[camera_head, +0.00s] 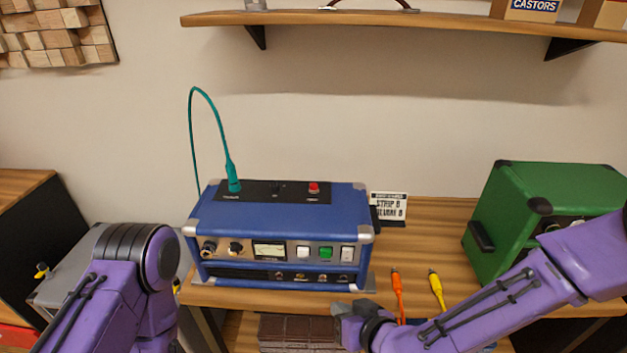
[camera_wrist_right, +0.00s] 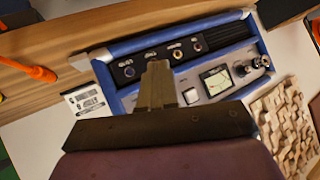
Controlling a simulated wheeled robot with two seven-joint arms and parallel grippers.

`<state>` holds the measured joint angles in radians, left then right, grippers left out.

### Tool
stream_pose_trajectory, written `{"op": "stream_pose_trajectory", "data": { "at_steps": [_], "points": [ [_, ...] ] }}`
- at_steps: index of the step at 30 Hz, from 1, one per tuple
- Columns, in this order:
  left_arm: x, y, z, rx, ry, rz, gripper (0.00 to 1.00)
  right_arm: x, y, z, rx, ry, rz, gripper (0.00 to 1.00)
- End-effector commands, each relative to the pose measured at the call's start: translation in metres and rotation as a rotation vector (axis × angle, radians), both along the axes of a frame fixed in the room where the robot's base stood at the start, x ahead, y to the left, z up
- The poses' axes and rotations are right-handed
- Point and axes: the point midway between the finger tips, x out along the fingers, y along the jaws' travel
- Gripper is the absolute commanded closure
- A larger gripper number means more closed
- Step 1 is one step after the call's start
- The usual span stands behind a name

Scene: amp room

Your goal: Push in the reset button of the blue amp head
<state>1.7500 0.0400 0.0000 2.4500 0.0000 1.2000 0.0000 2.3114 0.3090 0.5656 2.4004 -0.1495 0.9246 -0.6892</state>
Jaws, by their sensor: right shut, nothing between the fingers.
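The blue amp head (camera_head: 275,220) stands on the wooden bench; its front also fills the middle of the right wrist view (camera_wrist_right: 225,90). A red button (camera_head: 314,187) sits on its black top panel. The front carries white buttons, a green button (camera_head: 326,253), a meter (camera_head: 269,251) and knobs. I cannot read which control is labelled reset. My right gripper (camera_head: 345,310) is low in front of the amp's right front corner. It is shut and empty; its fingers (camera_wrist_right: 157,75) overlap the amp front in the wrist view, hiding part of it. My left arm shows, its gripper does not.
A teal cable (camera_head: 232,175) plugs into the amp's top and loops up. A small sign (camera_head: 389,207) stands right of the amp. Orange (camera_head: 397,285) and yellow (camera_head: 436,287) plugs lie on the bench. A green amp (camera_head: 545,190) stands right. A shelf (camera_head: 400,20) hangs above.

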Motion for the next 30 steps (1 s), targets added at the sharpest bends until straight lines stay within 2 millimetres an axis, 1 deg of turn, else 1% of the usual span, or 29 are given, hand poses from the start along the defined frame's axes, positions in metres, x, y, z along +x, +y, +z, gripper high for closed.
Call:
{"op": "stream_pose_trajectory", "data": {
  "at_steps": [1,2,3,4,5,6,8,9,12,15,18,30],
  "points": [
    [0.0,0.0,0.0,0.0,0.0,0.0,1.0,-0.016,-0.022,-0.042,-0.018,0.11,-0.081,1.0],
    [0.0,0.0,0.0,0.0,0.0,0.0,1.0,-0.027,-0.039,-0.066,-0.029,0.177,-0.144,1.0],
    [0.0,0.0,0.0,0.0,0.0,0.0,1.0,-0.046,-0.065,-0.099,-0.049,0.268,-0.24,1.0],
    [0.0,0.0,0.0,0.0,0.0,0.0,1.0,-0.062,-0.085,-0.121,-0.067,0.329,-0.313,1.0],
    [0.0,0.0,0.0,0.0,0.0,0.0,1.0,-0.079,-0.105,-0.142,-0.088,0.386,-0.387,1.0],
    [0.0,0.0,0.0,0.0,0.0,0.0,1.0,-0.102,-0.133,-0.164,-0.119,0.448,-0.484,1.0],
    [0.0,0.0,0.0,0.0,0.0,0.0,1.0,-0.136,-0.172,-0.189,-0.169,0.52,-0.619,1.0],
    [0.0,0.0,0.0,0.0,0.0,0.0,1.0,-0.157,-0.195,-0.2,-0.201,0.552,-0.699,1.0],
    [0.0,0.0,0.0,0.0,0.0,0.0,1.0,-0.195,-0.241,-0.213,-0.266,0.588,-0.848,1.0],
    [0.0,0.0,0.0,0.0,0.0,0.0,1.0,-0.213,-0.264,-0.216,-0.298,0.594,-0.921,1.0],
    [0.0,0.0,0.0,0.0,0.0,0.0,1.0,-0.216,-0.268,-0.217,-0.301,0.593,-0.939,1.0],
    [0.0,0.0,0.0,0.0,0.0,0.0,1.0,-0.215,-0.267,-0.217,-0.299,0.593,-0.935,1.0]
  ]
}}
